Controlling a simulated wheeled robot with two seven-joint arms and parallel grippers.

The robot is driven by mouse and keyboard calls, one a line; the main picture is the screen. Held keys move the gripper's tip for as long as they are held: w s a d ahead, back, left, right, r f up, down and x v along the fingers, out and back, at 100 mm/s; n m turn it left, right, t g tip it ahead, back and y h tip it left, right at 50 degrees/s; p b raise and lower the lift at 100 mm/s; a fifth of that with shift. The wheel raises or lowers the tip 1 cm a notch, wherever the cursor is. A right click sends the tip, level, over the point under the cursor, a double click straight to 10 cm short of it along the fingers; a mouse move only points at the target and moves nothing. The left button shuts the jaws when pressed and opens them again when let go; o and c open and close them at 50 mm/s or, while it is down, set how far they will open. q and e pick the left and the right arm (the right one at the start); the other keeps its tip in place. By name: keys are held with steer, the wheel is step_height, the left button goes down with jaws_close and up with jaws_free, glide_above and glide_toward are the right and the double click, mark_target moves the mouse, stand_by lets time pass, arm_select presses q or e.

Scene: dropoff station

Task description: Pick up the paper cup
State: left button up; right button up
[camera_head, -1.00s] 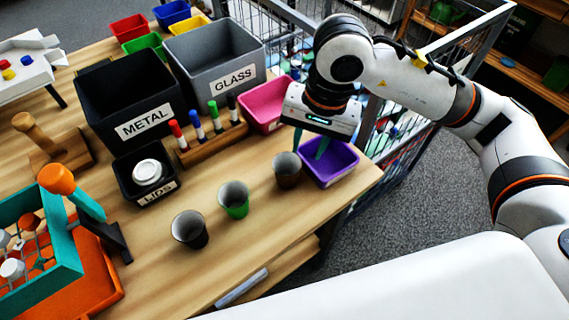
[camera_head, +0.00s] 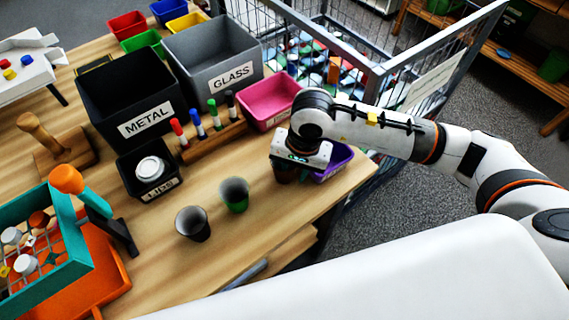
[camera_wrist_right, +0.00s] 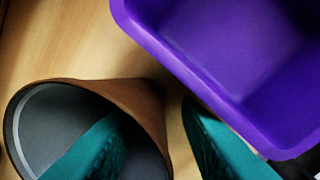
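A brown cup (camera_head: 284,176) stands upright on the wooden table, mostly covered by my right gripper in the head view. In the right wrist view the brown cup (camera_wrist_right: 145,105) shows its grey inside. My right gripper (camera_wrist_right: 150,110) is open: one teal finger reaches into or over the cup's mouth, the other is outside, between cup and purple bin. Contact with the wall cannot be told. A green cup (camera_head: 235,196) and a dark cup (camera_head: 193,225) stand to the left. My left gripper is not in view.
A purple bin (camera_wrist_right: 175,62) is close beside the brown cup. A pink bin (camera_head: 268,112), marker rack (camera_head: 218,138), black LIDS box (camera_head: 165,187), METAL bin (camera_head: 150,124) and GLASS bin (camera_head: 234,78) stand behind. A wire cage (camera_head: 375,78) borders the table's right side.

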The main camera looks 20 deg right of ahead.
jaws_close()
stand_by(0.3)
